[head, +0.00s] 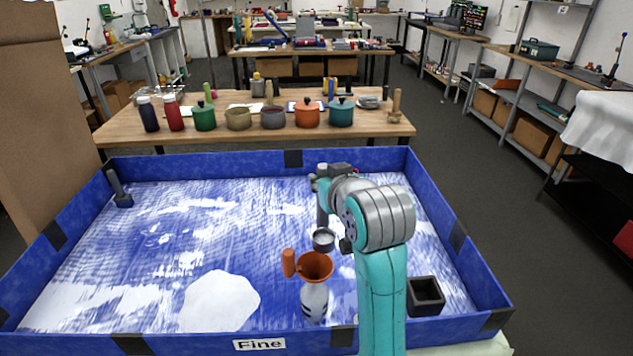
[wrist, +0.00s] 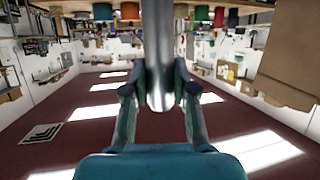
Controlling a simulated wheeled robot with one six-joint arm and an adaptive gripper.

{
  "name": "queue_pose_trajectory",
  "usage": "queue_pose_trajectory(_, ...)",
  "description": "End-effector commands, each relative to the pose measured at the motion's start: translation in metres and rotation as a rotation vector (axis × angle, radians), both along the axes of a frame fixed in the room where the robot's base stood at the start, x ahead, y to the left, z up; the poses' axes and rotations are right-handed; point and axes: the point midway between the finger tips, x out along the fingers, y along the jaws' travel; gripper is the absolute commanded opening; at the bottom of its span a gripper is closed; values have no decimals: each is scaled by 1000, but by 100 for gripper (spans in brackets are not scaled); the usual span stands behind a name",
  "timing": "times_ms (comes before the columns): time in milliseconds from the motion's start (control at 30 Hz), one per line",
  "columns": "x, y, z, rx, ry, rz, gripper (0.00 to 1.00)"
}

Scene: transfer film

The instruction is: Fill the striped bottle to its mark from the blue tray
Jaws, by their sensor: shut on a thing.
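The striped bottle (head: 314,303), white with dark stripes, stands upright at the tray's near side. An orange funnel (head: 316,266) with a side handle sits over its mouth. The bottle's mark and fill level cannot be made out. My gripper (wrist: 160,92) is shut on the grey handle (wrist: 158,45) of a scoop. In the head view the scoop's dark round cup (head: 323,240) hangs upright just beyond the funnel, with pale material in it. The blue tray (head: 70,222) holds white powder, with a heap (head: 220,302) left of the bottle. Its front label reads "Fine".
A dark square open box (head: 425,296) stands at the tray's right front, beside my arm. A grey upright tool (head: 119,188) is at the far left corner. A wooden table (head: 250,135) with pots and bottles stands beyond the tray. The tray's middle left is free of objects.

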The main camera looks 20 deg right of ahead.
Motion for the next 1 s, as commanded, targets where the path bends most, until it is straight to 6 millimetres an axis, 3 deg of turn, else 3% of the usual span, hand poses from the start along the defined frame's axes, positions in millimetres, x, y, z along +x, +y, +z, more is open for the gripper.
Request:
queue_pose_trajectory(367, 0, -1, 1, 8, 0, 0, 0)
queue_pose_trajectory(1000, 0, -1, 48, 7, -1, 1, 0)
